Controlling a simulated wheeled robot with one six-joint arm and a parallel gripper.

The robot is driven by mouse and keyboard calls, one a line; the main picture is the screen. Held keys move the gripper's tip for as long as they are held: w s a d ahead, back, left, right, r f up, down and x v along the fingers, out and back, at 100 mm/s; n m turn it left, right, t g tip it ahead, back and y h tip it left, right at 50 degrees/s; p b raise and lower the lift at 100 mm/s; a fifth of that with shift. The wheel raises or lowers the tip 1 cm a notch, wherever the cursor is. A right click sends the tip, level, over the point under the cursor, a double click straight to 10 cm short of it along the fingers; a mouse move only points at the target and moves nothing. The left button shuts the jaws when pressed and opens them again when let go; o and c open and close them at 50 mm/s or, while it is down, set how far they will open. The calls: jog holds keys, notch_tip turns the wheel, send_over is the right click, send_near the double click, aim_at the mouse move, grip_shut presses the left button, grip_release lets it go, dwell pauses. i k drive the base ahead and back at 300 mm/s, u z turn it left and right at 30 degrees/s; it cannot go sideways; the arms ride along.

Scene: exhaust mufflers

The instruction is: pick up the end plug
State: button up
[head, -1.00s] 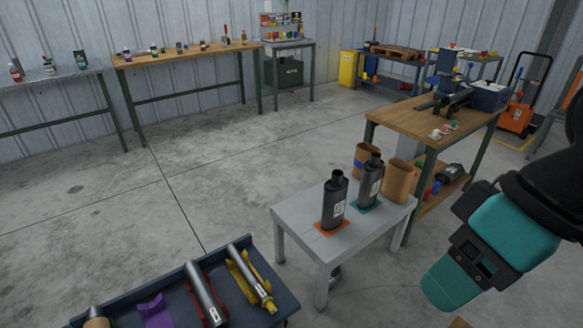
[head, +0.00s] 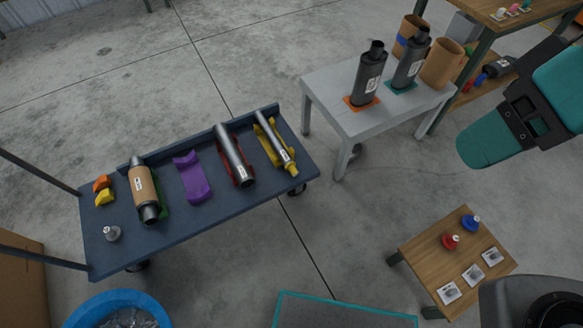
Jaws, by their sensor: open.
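No single thing is plainly marked as the end plug. Small plug-like pieces with light tops show in the head view: a grey one (head: 112,233) at the near left corner of the blue cart (head: 215,222), and a red one (head: 450,241) and a blue one (head: 471,222) on the small wooden table (head: 420,252) at lower right. All three rest apart from other things. My teal and black arm crosses the upper right, above the floor. My gripper is not in view.
The cart also bears a wrapped muffler (head: 143,192), a purple cradle (head: 191,178), and steel pipes in red and yellow cradles. Two dark mufflers stand on a grey table (head: 352,120). A blue bin (head: 120,308) stands at lower left.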

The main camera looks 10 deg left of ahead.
aim_at(470, 222)
jog(key=u, duration=1.85)
jog(key=k, duration=1.4)
jog(key=z, duration=1.45)
jog(key=i, duration=0.5)
jog(key=z, duration=0.05)
